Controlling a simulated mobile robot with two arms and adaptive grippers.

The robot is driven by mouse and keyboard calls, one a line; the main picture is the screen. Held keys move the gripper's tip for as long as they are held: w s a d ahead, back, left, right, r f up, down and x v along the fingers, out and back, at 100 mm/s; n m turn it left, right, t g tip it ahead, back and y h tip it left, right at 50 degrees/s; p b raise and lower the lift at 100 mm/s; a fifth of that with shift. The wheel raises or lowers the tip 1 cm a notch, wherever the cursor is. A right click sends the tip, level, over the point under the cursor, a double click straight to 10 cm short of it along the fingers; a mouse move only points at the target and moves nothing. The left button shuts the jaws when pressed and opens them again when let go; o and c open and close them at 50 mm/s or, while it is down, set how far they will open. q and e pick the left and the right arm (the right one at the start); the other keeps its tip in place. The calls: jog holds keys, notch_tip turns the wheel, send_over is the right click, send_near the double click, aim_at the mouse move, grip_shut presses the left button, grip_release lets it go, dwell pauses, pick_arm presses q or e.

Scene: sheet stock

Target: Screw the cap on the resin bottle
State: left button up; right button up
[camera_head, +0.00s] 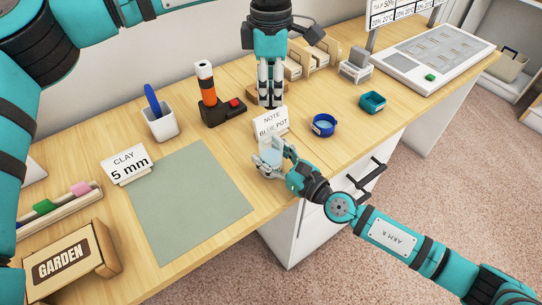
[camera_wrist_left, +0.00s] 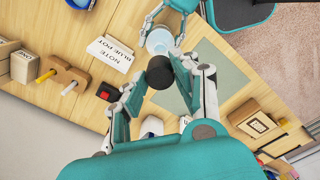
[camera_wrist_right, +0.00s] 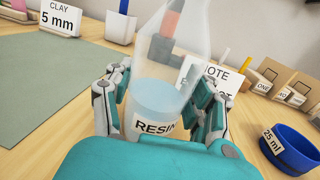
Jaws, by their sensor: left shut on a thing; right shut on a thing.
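The resin bottle (camera_wrist_right: 160,95) is clear, with pale blue liquid and a RESIN label. My right gripper (camera_head: 272,160) is shut around its body, near the table's front edge. The bottle stands roughly upright in the right wrist view; its top is cut off there. It also shows in the left wrist view (camera_wrist_left: 158,42). A round black cap (camera_wrist_left: 160,72) is between the fingertips of my left gripper (camera_head: 270,101), which is shut on it and points down. The cap is apart from the bottle, towards the back of the table. In the head view I cannot make out the cap clearly.
A black stand with an orange-banded cylinder (camera_head: 208,90) is left of my left gripper. A blue pot (camera_head: 324,125) and a teal pot (camera_head: 373,102) are to the right. A green mat (camera_head: 185,200) is bare.

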grip_shut()
pick_arm(q)
send_over(275, 132)
jog(key=shift+w+a+f, duration=0.1)
jog(key=shift+a+f, duration=0.05)
jog(key=shift+f, duration=0.7)
jog(key=shift+w+a+f, duration=0.15)
jog(key=shift+f, duration=0.65)
jog(key=shift+w+a+f, duration=0.1)
jog(key=shift+a+f, duration=0.05)
jog(key=shift+f, duration=0.7)
jog(key=shift+s+d+f, duration=0.2)
jog(key=shift+f, duration=0.25)
jog(key=shift+s+d+f, duration=0.2)
jog(key=shift+f, duration=0.25)
jog(key=shift+f, duration=0.55)
